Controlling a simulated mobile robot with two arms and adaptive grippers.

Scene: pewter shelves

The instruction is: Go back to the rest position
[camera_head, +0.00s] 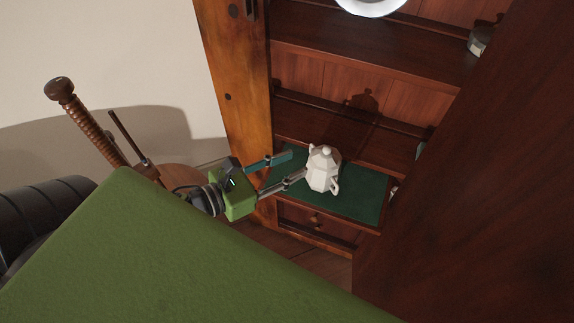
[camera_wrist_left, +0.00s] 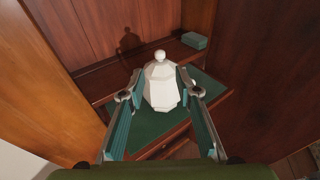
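A white faceted teapot (camera_head: 323,168) with a knobbed lid stands upright on the green surface (camera_head: 362,205) of the lower cabinet. In the left wrist view the teapot (camera_wrist_left: 161,87) shows between and beyond the two fingers. My left gripper (camera_head: 297,165) is open, its fingers spread and pointing at the teapot from the left. In the head view the lower fingertip comes very near the teapot's side; I cannot tell whether it touches. No object is held in it. My right gripper is not in view.
A dark wood panel (camera_head: 490,180) stands close on the right, and an orange wood post (camera_head: 232,90) on the left. A white plate (camera_head: 370,5) and a small jar (camera_head: 481,40) are higher up. A green box (camera_wrist_left: 195,40) sits behind the teapot. A turned wooden piece (camera_head: 90,125) stands at left.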

